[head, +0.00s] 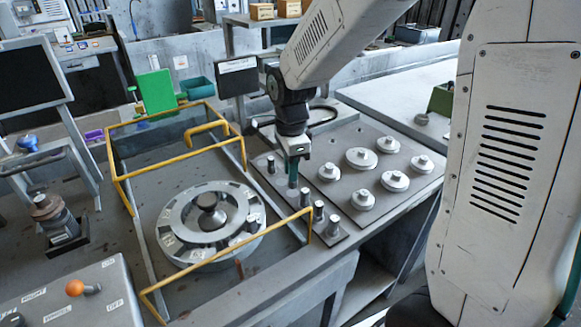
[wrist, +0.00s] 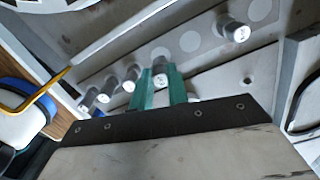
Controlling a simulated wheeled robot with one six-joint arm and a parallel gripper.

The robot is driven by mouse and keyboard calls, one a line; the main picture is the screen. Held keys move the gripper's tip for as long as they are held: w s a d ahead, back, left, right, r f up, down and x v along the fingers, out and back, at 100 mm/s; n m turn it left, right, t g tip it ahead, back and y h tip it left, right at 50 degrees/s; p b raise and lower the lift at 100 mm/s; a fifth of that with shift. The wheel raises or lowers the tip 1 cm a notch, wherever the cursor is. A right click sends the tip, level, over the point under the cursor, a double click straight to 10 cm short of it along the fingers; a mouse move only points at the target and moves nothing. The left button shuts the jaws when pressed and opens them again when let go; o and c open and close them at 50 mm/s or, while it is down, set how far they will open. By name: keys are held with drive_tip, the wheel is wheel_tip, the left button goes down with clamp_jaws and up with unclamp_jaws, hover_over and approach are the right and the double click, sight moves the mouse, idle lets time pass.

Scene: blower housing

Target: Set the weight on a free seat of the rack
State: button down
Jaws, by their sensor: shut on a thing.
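My gripper (head: 293,182) points down over the dark rack strip (head: 345,238). In the wrist view, its green fingers (wrist: 161,74) are shut on a small metal cylindrical weight (wrist: 160,80). I cannot tell whether its base touches the rack. Several similar weights stand on the rack in the head view, one (head: 271,165) at the far end and a group (head: 318,211) at the near end. In the wrist view, pale round seats (wrist: 188,42) lie bare between the held weight and the far weight (wrist: 232,32).
Several knobbed discs (head: 362,158) stand on the grey plate right of the rack. A round flanged housing (head: 180,243) sits left, inside yellow rails (head: 190,148). One rail end (head: 308,215) reaches close to the near weights. A dark monitor (head: 238,76) stands behind.

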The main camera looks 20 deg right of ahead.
drive_tip(key=shift+f, duration=0.75)
idle(0.4)
drive_tip(key=shift+f, duration=0.25)
drive_tip(key=c, duration=1.3)
unclamp_jaws()
drive_tip(key=shift+r, duration=0.1)
drive_tip(key=shift+r, duration=3.7)
